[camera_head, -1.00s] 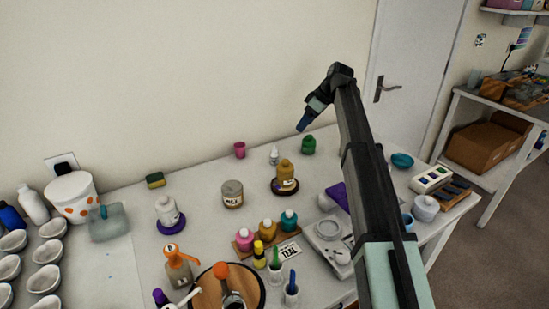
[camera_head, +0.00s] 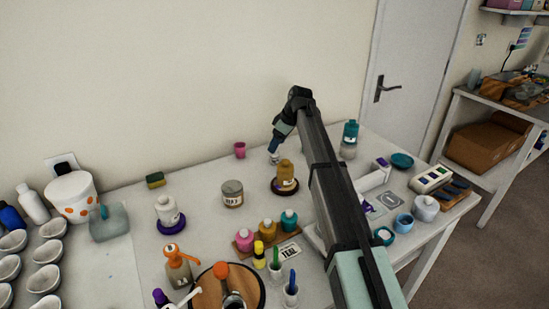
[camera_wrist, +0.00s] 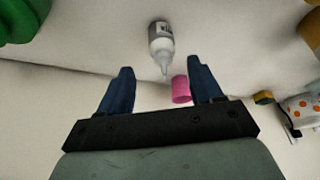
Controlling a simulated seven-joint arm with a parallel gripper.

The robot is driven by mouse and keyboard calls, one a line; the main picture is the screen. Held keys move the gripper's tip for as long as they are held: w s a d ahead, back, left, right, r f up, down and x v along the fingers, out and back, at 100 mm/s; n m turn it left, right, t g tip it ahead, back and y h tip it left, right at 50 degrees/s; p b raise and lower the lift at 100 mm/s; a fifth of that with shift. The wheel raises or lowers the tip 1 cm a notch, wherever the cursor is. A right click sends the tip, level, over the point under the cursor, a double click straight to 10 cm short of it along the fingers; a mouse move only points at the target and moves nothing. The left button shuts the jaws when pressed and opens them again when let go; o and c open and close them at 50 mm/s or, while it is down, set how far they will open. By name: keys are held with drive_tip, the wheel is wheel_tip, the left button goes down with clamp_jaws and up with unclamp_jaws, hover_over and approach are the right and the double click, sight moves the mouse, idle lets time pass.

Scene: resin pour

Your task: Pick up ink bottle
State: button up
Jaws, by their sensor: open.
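A small white bottle (camera_wrist: 160,38) with a narrow nozzle and a dark label shows in the wrist view, in the gap ahead of the fingers; I take it as the ink bottle, but its label is unreadable. In the head view its lower part (camera_head: 274,159) shows just below the fingertips, the rest hidden by them. My gripper (camera_wrist: 163,76), also in the head view (camera_head: 275,148), is open and empty, with blue fingers apart on either side of the nozzle's line. I see no contact.
A pink cup (camera_head: 240,150) stands left of the bottle. An amber bottle (camera_head: 286,172) on a dark disc is close by at front right. A green object (camera_wrist: 18,18) is at the wrist view's upper left. Pink, amber and teal small bottles stand nearer the front.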

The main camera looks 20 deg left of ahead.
drive_tip(key=shift+s+x, duration=0.2)
drive_tip(key=shift+x, duration=2.8)
drive_tip(key=shift+d, duration=0.15)
drive_tip(key=shift+c, duration=0.3)
drive_tip(key=c, duration=1)
